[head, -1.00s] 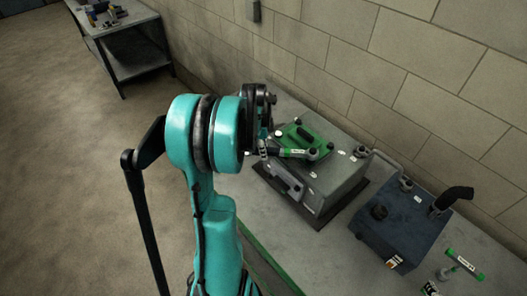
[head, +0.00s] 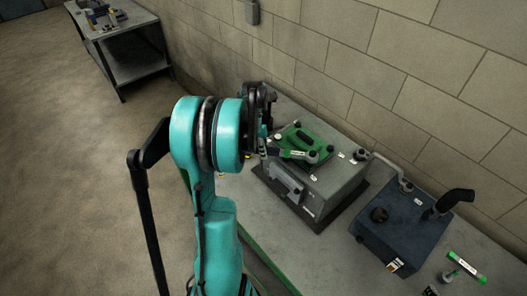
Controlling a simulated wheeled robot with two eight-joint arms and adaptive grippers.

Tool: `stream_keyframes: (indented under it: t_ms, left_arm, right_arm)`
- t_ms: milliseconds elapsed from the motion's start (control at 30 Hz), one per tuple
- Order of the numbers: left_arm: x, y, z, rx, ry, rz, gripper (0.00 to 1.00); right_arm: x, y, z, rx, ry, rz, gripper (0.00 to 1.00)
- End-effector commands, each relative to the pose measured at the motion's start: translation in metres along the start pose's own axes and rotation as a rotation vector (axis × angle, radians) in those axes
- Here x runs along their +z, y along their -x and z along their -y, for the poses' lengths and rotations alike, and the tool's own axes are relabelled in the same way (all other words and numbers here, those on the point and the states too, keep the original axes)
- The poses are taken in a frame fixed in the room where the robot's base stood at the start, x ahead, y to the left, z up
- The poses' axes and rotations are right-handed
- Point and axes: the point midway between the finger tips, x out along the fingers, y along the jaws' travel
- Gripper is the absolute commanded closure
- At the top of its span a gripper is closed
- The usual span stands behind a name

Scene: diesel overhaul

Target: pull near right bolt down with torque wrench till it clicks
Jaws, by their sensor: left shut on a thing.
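The torque wrench (head: 290,153), dark with a green, white-labelled band, lies roughly level over the near edge of a green cover. My left gripper (head: 265,146) is shut on its left end; the arm's teal and black joints partly hide the jaws. The wrench's head (head: 312,157) is at the cover's near right corner, over the near right bolt, which it hides. I cannot tell how well it is seated. The green cover (head: 299,137) sits on a grey engine block (head: 341,182), with dark bolt heads visible at other corners. My right gripper is out of view.
A dark blue tank (head: 400,235) with a black bent pipe stands right of the block on the grey bench. A green-handled tool (head: 466,267) is at the bench's right. A block wall runs behind. A second table (head: 120,40) stands far left.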

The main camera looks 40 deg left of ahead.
Motion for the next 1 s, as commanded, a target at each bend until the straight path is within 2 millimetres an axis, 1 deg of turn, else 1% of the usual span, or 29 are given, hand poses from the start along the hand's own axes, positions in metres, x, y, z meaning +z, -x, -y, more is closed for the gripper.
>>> stream_keyframes:
  t_ms: [167,667,1000]
  left_arm:
    - [-0.001,0.006,0.001,-0.004,0.005,-0.002,1.00]
    - [-0.004,0.034,0.000,-0.001,0.004,-0.001,1.00]
    - [-0.004,0.035,0.000,0.000,0.003,-0.001,1.00]
  right_arm:
    - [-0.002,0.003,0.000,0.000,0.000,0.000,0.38]
    - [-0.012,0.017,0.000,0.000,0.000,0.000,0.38]
    - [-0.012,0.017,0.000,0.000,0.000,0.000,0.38]
